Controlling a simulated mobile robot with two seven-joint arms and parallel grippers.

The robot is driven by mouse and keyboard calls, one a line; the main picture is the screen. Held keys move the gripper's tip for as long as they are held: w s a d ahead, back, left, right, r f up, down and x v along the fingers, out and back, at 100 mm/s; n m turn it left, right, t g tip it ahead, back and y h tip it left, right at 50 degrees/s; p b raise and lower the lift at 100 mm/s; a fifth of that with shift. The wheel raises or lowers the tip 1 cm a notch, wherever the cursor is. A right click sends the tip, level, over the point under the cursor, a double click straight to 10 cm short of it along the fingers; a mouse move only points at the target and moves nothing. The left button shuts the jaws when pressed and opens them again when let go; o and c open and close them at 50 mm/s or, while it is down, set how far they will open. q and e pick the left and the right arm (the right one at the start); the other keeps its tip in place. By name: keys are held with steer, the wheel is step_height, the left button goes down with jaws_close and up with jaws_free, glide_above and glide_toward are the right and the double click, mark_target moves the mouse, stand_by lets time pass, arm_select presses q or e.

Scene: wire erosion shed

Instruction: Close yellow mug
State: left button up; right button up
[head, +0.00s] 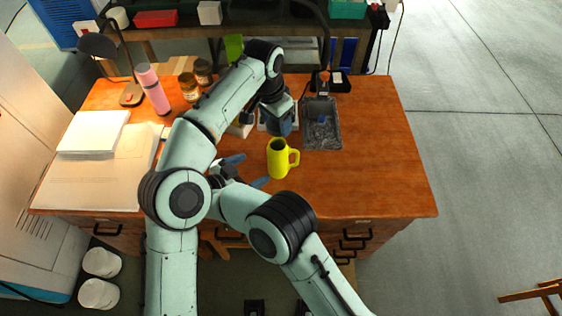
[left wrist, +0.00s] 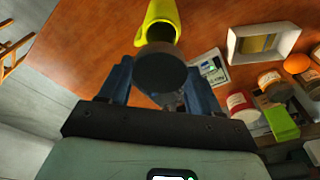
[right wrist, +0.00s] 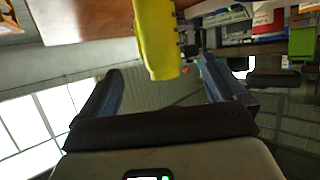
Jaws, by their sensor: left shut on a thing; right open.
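The yellow mug (head: 279,160) stands upright on the wooden table with its top open and its handle to the right. It also shows in the left wrist view (left wrist: 161,20) and the right wrist view (right wrist: 156,38). My left gripper (head: 281,126) is above and behind the mug in the head view. It is shut on a dark round lid (left wrist: 160,72), which is apart from the mug. The lid is hard to make out in the head view. My right gripper (head: 246,172) is open just left of the mug, with its fingers pointing toward it.
A grey tray (head: 322,135) stands behind and right of the mug. A pink bottle (head: 153,90), brown jars (head: 189,86) and a lamp (head: 131,95) stand at the back left. White papers (head: 92,132) lie at the left. The table's right side is clear.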

steer(key=x, duration=1.1)
steer(key=shift+w+d+f, duration=0.15)
steer(key=shift+w+d, duration=0.05)
steer(key=shift+d, duration=0.05)
steer(key=c, duration=1.5)
arm_select(q)
glide_above(276, 139)
steer(key=s, duration=0.3)
steer(key=shift+w+f, duration=0.15)
steer(key=shift+f, duration=1.1)
steer(key=shift+w+f, duration=0.1)
steer(key=shift+f, duration=1.15)
steer(key=shift+f, duration=0.9)
steer(key=shift+f, duration=0.55)
